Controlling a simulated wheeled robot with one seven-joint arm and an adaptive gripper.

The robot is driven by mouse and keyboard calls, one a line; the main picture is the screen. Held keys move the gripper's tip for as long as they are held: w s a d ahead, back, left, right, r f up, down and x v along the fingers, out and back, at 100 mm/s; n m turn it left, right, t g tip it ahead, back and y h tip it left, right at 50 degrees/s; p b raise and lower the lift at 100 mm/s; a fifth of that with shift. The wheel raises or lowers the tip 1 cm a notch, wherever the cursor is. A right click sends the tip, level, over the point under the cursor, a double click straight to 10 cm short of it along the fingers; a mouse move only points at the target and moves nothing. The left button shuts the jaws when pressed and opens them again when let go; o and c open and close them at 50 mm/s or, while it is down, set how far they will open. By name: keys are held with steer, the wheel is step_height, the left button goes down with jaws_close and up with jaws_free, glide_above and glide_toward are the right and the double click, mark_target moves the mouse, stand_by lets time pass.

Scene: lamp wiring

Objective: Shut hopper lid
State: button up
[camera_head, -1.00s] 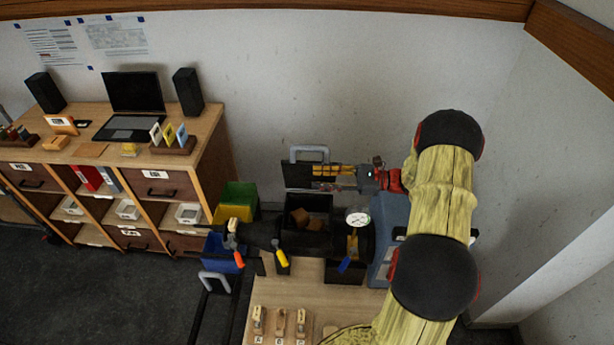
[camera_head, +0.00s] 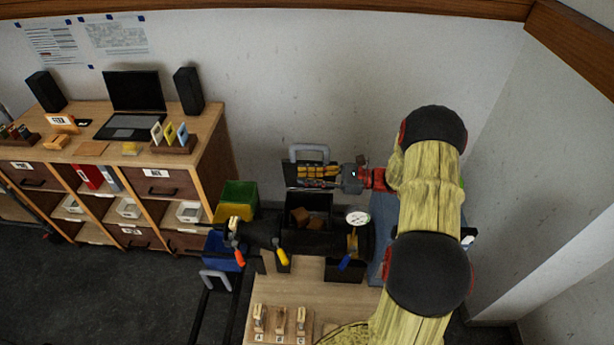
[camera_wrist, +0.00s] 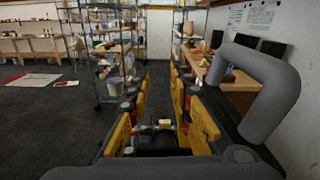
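The hopper lid (camera_head: 291,173) is a dark panel standing raised behind the hopper, with a grey loop handle (camera_head: 309,148) on its upper edge. In the wrist view the handle (camera_wrist: 270,85) is large and close on the right, outside the fingers. The hopper (camera_head: 307,225) is a dark open-topped box with brown blocks inside. My gripper (camera_head: 312,174) reaches in from the right, in front of the raised lid and above the hopper. In the wrist view my yellow-padded fingers (camera_wrist: 160,125) are spread with nothing held between them. I cannot tell whether the gripper touches the lid.
A round white gauge (camera_head: 358,218) stands right of the hopper. Green, yellow and blue bins (camera_head: 238,194) stand to its left. A wooden bench (camera_head: 275,293) with small labelled parts lies in front.

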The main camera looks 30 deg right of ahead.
jaws_close()
stand_by(0.5)
steer(key=shift+c, duration=0.7)
jaws_free()
steer(key=o, duration=0.6)
steer(key=shift+o, duration=0.2)
steer(key=shift+d, duration=0.15)
steer(key=v, duration=1.2)
